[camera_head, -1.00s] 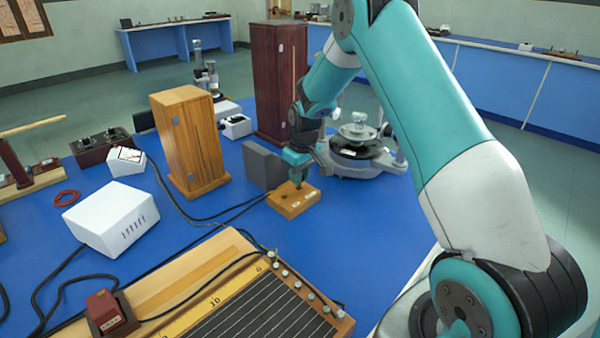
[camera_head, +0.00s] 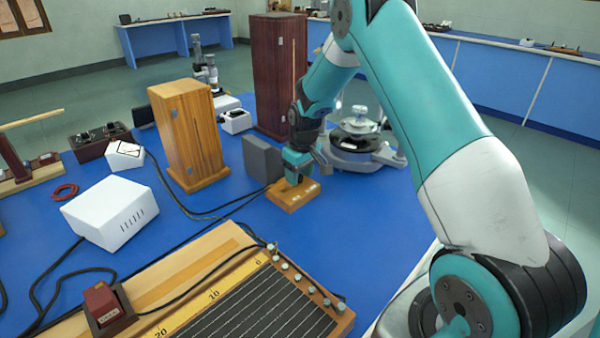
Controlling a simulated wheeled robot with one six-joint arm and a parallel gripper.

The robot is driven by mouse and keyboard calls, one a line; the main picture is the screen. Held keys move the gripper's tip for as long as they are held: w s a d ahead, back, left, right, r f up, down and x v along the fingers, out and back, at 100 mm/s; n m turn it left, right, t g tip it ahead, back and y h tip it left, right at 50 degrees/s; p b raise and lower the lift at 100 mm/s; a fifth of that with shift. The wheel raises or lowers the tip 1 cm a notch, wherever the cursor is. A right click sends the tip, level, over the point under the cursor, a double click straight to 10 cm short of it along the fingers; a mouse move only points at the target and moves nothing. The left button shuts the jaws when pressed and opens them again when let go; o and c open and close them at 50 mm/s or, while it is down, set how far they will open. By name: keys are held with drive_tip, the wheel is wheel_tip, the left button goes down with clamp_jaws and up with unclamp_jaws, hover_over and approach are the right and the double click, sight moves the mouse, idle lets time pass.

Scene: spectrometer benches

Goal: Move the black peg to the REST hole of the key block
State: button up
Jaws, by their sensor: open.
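The black peg cannot be made out; the gripper covers much of the block's top, holes included. The labels are too small to read.
A dark grey slab (camera_head: 262,160) stands just behind the block. A wooden box (camera_head: 190,140) is to its left and a round instrument (camera_head: 357,145) to its right. A tall dark red box (camera_head: 279,75) stands behind. A wooden board with a scale (camera_head: 200,290) lies in front.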

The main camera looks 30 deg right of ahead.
drive_tip(key=shift+r, duration=0.1)
wheel_tip(320, 180, up, 17)
drive_tip(key=s, duration=0.2)
drive_tip(key=shift+d+b, duration=0.2)
drive_tip(key=shift+b, duration=0.15)
drive_tip(key=s+a+r+n+y+p, duration=0.1)
drive_tip(key=s+a+r, duration=0.2)
drive_tip(key=s+a, duration=0.4)
drive_tip(key=s+a+r+n+y+p, duration=0.1)
drive_tip(key=s+a+r, duration=0.3)
drive_tip(key=a, duration=0.5)
drive_tip(key=s+a+n, duration=0.1)
drive_tip(key=s+a, duration=0.2)
drive_tip(key=s, duration=0.3)
drive_tip(key=s+a+n+g+y, duration=0.1)
drive_tip(key=s+a, duration=0.2)
drive_tip(key=s, duration=0.4)
drive_tip(key=s+a+y, duration=0.1)
drive_tip(key=s+a, duration=0.2)
drive_tip(key=s, duration=0.4)
drive_tip(key=shift+s+f+n+p, duration=0.15)
drive_tip(key=shift+s+n+p, duration=0.05)
drive_tip(key=shift+n+p, duration=0.2)
